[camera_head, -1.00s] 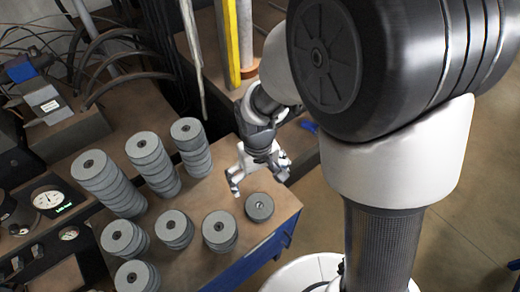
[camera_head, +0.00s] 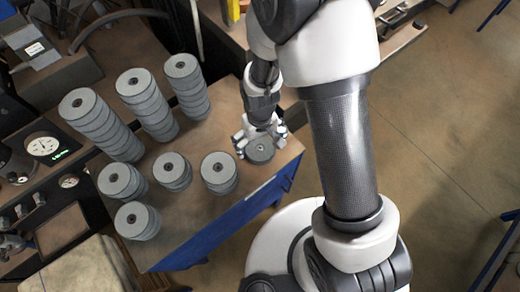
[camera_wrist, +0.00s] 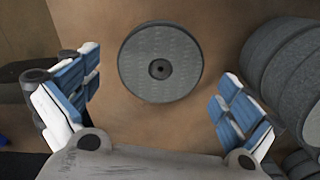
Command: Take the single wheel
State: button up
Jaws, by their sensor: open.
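The single wheel (camera_head: 260,149) is a grey disc with a dark centre hole, lying flat by itself near the table's right edge. In the wrist view the wheel (camera_wrist: 160,63) lies just ahead of my gripper (camera_wrist: 162,105), midway between its two blue-padded fingers. My gripper (camera_head: 260,136) is open and empty, close behind the wheel in the head view. The fingers stand apart from the wheel on both sides, with brown table showing between.
Several stacks of grey wheels stand to the left; the nearest stack (camera_head: 219,172) is close to the single wheel. In the wrist view a stack (camera_wrist: 285,75) is just right of the right finger. The brown tabletop (camera_head: 195,215) is bare in front.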

jog(key=shift+f, duration=0.95)
jog(key=c, duration=1.4)
